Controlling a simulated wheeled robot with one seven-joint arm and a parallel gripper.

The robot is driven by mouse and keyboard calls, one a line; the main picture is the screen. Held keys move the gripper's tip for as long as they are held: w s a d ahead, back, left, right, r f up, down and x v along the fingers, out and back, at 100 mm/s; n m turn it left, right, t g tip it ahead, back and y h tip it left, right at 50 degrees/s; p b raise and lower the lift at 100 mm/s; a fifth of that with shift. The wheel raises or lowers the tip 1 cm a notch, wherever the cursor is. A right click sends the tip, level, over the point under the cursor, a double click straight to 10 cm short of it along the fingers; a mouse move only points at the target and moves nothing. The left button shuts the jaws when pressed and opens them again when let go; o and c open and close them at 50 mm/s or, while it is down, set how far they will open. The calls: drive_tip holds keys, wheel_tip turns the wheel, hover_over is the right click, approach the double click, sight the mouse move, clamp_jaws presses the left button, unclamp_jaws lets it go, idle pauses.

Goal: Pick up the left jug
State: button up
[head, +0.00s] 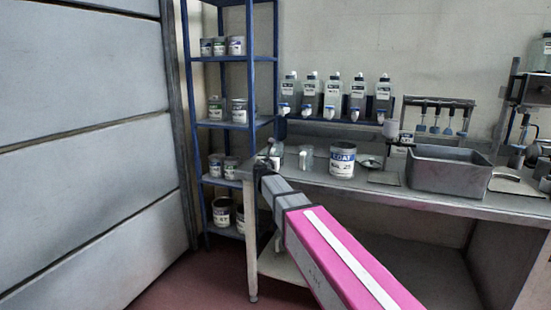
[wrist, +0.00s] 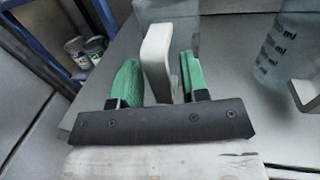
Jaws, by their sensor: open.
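The left jug stands at the left end of the steel bench; its pale handle (wrist: 157,48) is close in the wrist view, with its clear body behind. My gripper (wrist: 160,72) has two green fingers, open, one on each side of that handle, with a visible gap at least on the left. In the head view the end of my arm largely hides the left jug (head: 277,149). The right jug (wrist: 286,42), clear with ml marks, stands to the right; it also shows in the head view (head: 305,157).
A paint can (head: 342,160) stands right of the jugs, and a grey tub (head: 450,170) further right. Dispenser bottles (head: 333,97) line the back. A blue shelf rack (head: 226,125) with cans stands left of the bench (head: 400,190).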

clamp_jaws()
drive_tip(key=shift+r, duration=0.15)
